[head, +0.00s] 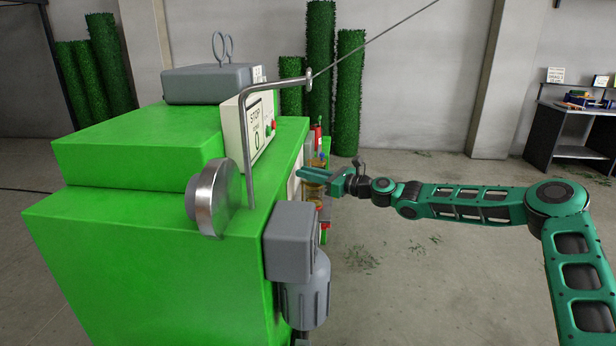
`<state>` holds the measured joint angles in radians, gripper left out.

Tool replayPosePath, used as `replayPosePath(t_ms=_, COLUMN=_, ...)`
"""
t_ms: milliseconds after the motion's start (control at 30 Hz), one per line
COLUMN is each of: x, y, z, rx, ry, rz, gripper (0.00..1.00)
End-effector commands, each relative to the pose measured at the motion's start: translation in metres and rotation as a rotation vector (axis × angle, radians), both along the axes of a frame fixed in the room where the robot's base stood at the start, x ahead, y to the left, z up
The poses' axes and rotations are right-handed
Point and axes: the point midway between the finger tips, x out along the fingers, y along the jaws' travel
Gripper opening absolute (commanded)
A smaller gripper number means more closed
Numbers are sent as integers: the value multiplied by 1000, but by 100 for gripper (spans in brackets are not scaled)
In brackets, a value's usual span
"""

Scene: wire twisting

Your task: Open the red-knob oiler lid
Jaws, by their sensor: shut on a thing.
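My gripper (318,180) reaches in from the right to the far right side of the green machine. Its teal fingers are at an amber oiler (312,194), which shows just below them, and are shut on a small part there. That part, likely the oiler lid, is hidden by the fingers. I cannot make out the red knob or whether the lid is raised. A small red part (325,227) shows lower on the machine's side.
The green machine (150,275) fills the left, with a grey motor (306,285) on its near right corner and a bent metal rod (247,150) rising from its top. Bare floor (410,300) is free to the right. A dark workbench (570,130) stands far right.

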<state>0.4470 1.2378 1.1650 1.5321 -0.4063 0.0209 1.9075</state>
Motion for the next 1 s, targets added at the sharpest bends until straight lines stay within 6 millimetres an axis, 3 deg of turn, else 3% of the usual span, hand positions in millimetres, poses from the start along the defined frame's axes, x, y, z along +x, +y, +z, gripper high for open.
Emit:
replayPosePath(t_ms=367, x=-2, y=-3, z=1, rx=-1, ry=-1, rz=-107, gripper=0)
replayPosePath(t_ms=1000, x=-12, y=-4, z=1, rx=1, ry=-2, rz=-586, gripper=0)
